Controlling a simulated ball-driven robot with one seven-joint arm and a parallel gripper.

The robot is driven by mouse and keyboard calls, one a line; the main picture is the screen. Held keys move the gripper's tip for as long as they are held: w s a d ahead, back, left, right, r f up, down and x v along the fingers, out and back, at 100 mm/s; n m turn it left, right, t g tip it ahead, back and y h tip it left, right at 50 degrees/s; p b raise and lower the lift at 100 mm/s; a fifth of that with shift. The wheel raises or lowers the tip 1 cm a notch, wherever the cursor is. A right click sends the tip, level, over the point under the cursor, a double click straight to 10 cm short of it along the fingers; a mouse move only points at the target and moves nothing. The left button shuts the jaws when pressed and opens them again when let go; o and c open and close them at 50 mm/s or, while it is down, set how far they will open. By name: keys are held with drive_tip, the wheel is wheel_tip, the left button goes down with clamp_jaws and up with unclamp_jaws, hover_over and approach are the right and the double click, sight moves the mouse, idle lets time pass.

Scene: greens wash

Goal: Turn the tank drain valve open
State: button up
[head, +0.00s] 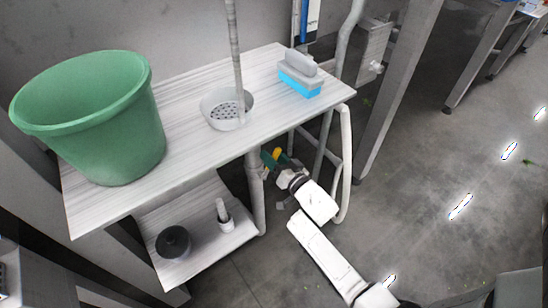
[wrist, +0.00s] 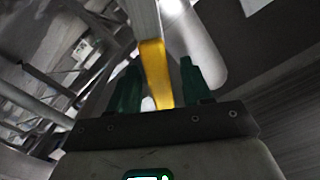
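The yellow drain valve handle (head: 277,153) shows under the table's front edge, close to the grey drain pipe. In the wrist view the yellow handle (wrist: 155,75) stands between my two dark green fingers. My gripper (wrist: 159,64) is open around it. The left finger is close to the handle; I cannot tell if they touch. A gap shows between the handle and the right finger. In the head view my gripper (head: 272,160) is small and partly hides the valve. The valve body is not clearly visible.
A wood-grain table (head: 185,110) carries a green tub (head: 95,120), a drain basin (head: 215,118) and a blue-grey brush (head: 300,80). A lower shelf (head: 190,250) holds a black round item (head: 173,241) and a small white-handled item (head: 223,211). White pipes (head: 346,160) stand right of my arm. Floor at right is clear.

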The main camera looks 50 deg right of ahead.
drive_tip(key=v, duration=1)
drive_tip(key=shift+s, duration=0.4)
drive_tip(key=shift+c, duration=0.4)
